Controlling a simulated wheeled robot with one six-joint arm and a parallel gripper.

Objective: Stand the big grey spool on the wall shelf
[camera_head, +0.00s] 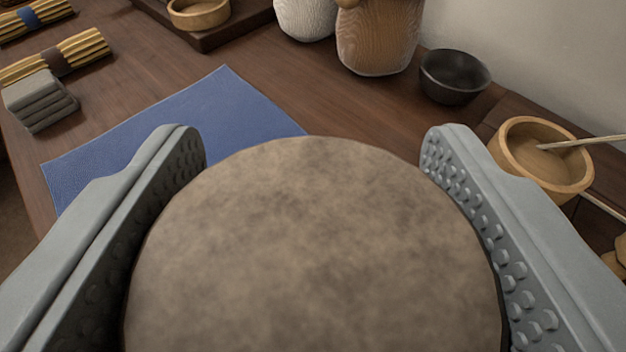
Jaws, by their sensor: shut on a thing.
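My gripper (315,140) has its two grey jaws on either side of a large round thing, the big grey spool (315,250), and is shut on it. Its mottled grey-brown flat face fills the lower middle of the view. The rest of the spool below this face is hidden. The jaws and spool are in front of a dark wooden table with a blue mat on it. I cannot tell how high the spool is above the table. The wall shelf is not in view.
The blue mat (185,125) lies on the wooden table (150,65). Yellow bundles (75,53) and grey folded cloths (40,98) lie at left.

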